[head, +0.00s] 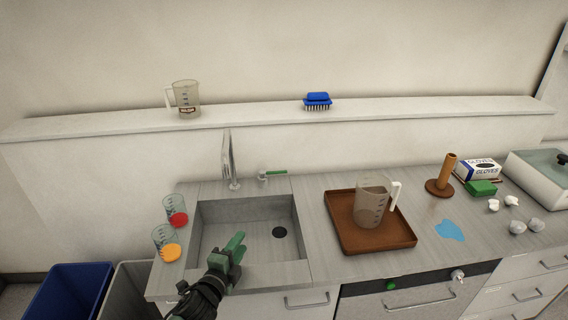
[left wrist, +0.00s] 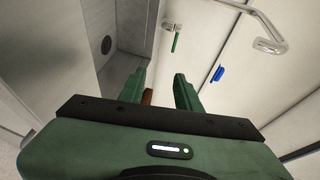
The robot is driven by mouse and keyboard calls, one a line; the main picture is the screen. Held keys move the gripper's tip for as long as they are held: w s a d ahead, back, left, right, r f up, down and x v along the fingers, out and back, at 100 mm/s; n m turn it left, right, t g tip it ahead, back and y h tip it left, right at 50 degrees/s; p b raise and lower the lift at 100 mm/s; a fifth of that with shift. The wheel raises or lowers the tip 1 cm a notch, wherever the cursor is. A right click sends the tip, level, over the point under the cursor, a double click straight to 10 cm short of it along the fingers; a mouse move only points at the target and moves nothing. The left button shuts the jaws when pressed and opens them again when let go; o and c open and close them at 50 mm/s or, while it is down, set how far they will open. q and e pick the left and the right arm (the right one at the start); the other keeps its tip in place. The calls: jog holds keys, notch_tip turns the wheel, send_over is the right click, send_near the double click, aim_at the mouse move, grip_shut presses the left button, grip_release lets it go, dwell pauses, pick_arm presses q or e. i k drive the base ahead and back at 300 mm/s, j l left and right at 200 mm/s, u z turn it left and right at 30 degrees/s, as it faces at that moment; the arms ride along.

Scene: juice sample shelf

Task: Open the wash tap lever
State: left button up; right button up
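The wash tap lever (head: 276,172) is a small green handle on a metal fitting behind the sink, to the right of the tall grey tap spout (head: 230,160). It points to the right in the head view. In the left wrist view the lever (left wrist: 175,43) shows beyond my fingers, with the spout (left wrist: 268,38) to its right. My left gripper (head: 237,245) is over the front part of the sink (head: 215,225), apart from the lever. Its green fingers (left wrist: 160,90) are spread, with a bit of something brown visible between them. My right gripper is not in view.
Two cups, with red (head: 178,218) and orange (head: 171,252) contents, stand left of the sink. A brown tray (head: 345,236) with a jug (head: 370,205) is on the right. A ledge above holds another jug (head: 186,98) and a blue brush (head: 318,99). A blue puddle (head: 450,231) lies right of the tray.

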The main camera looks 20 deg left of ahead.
aim_at(262, 173)
jog(key=i+j, duration=0.1)
jog(key=i, duration=0.4)
jog(key=i+j, duration=0.15)
jog(key=i, duration=0.35)
